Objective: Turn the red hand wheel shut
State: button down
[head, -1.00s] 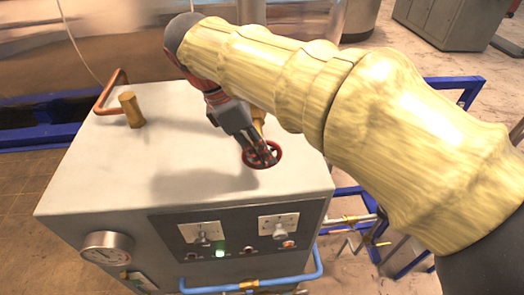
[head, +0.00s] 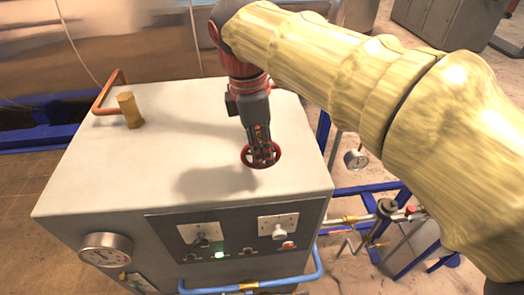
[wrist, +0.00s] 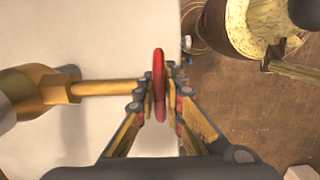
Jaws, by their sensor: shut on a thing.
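The red hand wheel (head: 274,155) sits on the top of the grey cabinet, near its right side. My gripper (head: 262,152) reaches down onto it from above and hides part of the wheel. In the wrist view the wheel's red rim (wrist: 159,85) shows edge-on between the fingertips of my gripper (wrist: 160,95), which are shut on it. A brass stem (wrist: 100,88) runs in from the left towards the wheel in that view.
The cabinet top (head: 190,130) is mostly clear. A brass cylinder (head: 130,110) and a copper pipe (head: 108,90) stand at its back left. The front has a gauge (head: 104,248), switches (head: 280,228) and a blue pipe (head: 250,285). Blue frames (head: 350,190) stand to the right.

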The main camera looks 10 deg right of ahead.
jog(key=c, duration=1.9)
grip_release()
jog(key=shift+r, duration=0.1)
jog(key=r, duration=0.4)
jog(key=a+r, duration=0.1)
jog(key=r, duration=0.6)
jog(key=shift+a+r, duration=0.3)
jog(key=shift+r, duration=0.05)
jog(key=s+d+f+m+t, duration=0.2)
jog(key=s+d+f+m, duration=0.2)
jog(key=f+m, duration=0.25)
jog(key=s+d+f+m+t+y, duration=0.1)
jog(key=s+d+f+m+t, duration=0.1)
jog(key=s+d+f+m, duration=0.4)
jog(key=s+d+f+m+t, duration=0.1)
jog(key=s+d+f+m, duration=0.15)
jog(key=f+m, duration=0.4)
jog(key=shift+n+t, duration=0.3)
jog(key=shift+n, duration=0.4)
jog(key=f+b, duration=0.8)
jog(key=f, duration=0.1)
jog(key=f+b, duration=1.7)
jog(key=f, duration=0.1)
jog(key=shift+w+d+f, duration=0.15)
jog(key=shift+d+f, duration=0.05)
jog(key=shift+d, duration=0.2)
